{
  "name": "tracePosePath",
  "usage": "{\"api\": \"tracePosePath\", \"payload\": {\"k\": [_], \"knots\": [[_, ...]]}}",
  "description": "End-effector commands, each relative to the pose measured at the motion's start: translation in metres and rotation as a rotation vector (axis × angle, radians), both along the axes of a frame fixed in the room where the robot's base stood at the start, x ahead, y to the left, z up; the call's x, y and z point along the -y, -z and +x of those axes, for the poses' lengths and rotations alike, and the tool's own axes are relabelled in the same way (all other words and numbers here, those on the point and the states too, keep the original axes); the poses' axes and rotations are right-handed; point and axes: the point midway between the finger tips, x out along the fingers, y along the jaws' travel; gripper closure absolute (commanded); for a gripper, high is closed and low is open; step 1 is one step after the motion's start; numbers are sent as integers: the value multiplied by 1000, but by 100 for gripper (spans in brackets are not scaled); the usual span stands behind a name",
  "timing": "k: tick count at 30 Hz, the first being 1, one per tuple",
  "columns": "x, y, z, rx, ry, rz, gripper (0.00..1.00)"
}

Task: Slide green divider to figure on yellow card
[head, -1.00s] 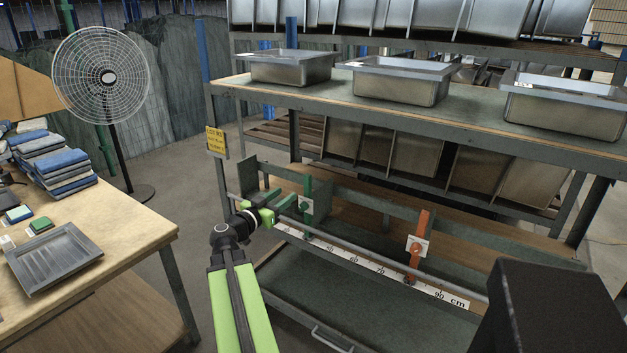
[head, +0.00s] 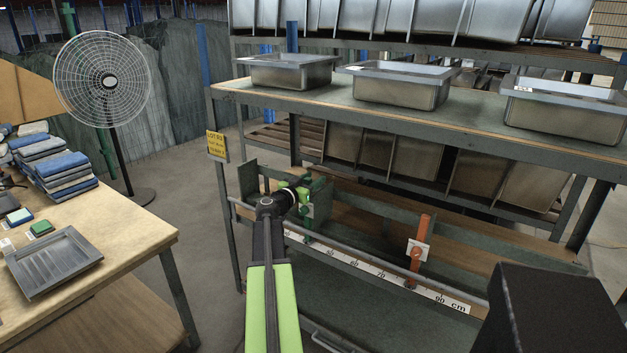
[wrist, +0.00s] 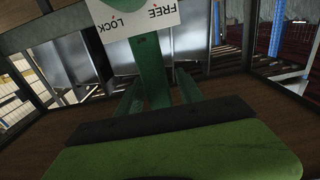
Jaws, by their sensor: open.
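The green divider (head: 307,228) stands upright on the shelf rail at the left part of the scale. In the wrist view its green post (wrist: 150,75) rises ahead, with a white FREE/LOCK plate (wrist: 145,18) and part of a round green knob. My gripper (head: 297,191) is open right at the divider's upper part in the head view; my wrist partly covers it. One green finger with a dark pad fills the lower wrist view; contact cannot be told. The yellow card (head: 217,146) hangs on the left rack post; its figure is too small to read. The white cm scale (head: 375,272) runs along the front rail.
An orange divider (head: 419,250) with a white plate stands further right on the same rail. Steel basins (head: 400,88) sit on the shelf above. A table (head: 120,235) with a tray and folded cloths is at left, and a fan (head: 104,80) behind it.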

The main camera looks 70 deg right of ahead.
Motion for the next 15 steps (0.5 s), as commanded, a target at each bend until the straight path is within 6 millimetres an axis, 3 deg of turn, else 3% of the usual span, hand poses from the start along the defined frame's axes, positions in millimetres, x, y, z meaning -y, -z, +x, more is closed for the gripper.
{"api": "tracePosePath", "payload": {"k": [4, 12, 15], "knots": [[0, 0, 0, 0, 0, 0, 56], [0, 0, -1, 0, 1, 0, 92], [0, 0, -1, 0, 2, 0, 100]]}}
